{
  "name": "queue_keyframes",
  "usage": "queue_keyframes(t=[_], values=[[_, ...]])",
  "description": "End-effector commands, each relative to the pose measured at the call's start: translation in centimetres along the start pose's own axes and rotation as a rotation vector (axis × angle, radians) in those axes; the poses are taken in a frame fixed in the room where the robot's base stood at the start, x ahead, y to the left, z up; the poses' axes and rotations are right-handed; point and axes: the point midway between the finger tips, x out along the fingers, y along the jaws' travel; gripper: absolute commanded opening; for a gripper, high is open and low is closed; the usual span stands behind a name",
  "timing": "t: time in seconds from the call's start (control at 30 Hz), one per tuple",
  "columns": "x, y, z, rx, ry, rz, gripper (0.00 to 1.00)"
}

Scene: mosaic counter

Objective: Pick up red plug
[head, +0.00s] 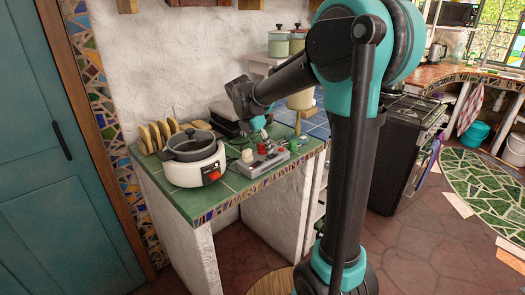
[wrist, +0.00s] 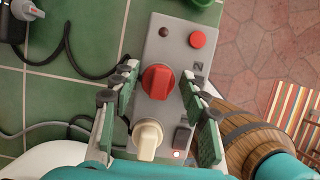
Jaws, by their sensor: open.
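The red plug (wrist: 158,82) sits upright on a grey box (wrist: 172,48) on the green tiled counter. It also shows small in the head view (head: 262,149). In the wrist view my gripper (wrist: 162,86) is open, with one finger to the left of the red plug and one to the right. Gaps show between the plug and both fingers. A cream plug (wrist: 148,136) stands on the same box, below the red plug in the picture. In the head view my gripper (head: 256,124) is above the box, its fingertips hard to make out.
The box also carries a red button (wrist: 197,40) and a dark switch (wrist: 182,136). A black cable (wrist: 72,60) lies to the left. A white cooker (head: 194,165) stands left on the counter. A wooden barrel-like thing (wrist: 245,142) is close to the right finger.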

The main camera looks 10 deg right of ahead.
Motion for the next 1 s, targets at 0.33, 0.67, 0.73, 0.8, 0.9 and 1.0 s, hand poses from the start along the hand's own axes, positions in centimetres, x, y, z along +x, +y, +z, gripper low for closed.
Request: queue_keyframes(t=[0.33, 0.67, 0.73, 0.8, 0.9, 1.0], values=[[0.0, 0.0, 0.0, 0.000, 0.000, 0.000, 0.05], [-0.3, 0.0, 0.1, 0.000, 0.000, 0.000, 0.05], [-0.6, 0.0, 0.2, 0.000, 0.000, 0.000, 0.05], [-1.2, 0.0, 0.5, 0.000, 0.000, 0.000, 0.05], [-2.6, 0.0, 1.0, 0.000, 0.000, 0.000, 0.05], [-4.7, 0.0, 1.9, 0.000, 0.000, 0.000, 0.05]])
